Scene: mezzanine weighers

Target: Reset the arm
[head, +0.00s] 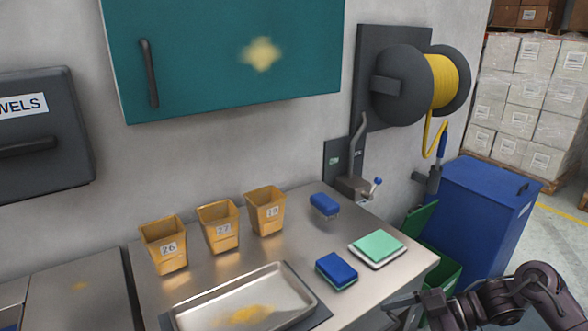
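My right arm comes in from the lower right, and my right gripper (398,306) is low in front of the counter's right front edge. Two of its fingers seem to point left, but the view is too small to tell how far apart they are. Nothing is clearly seen held in it. My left gripper is not in view.
A teal cabinet (200,60) hangs above. Blue (485,215) and green (436,263) bins stand right.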

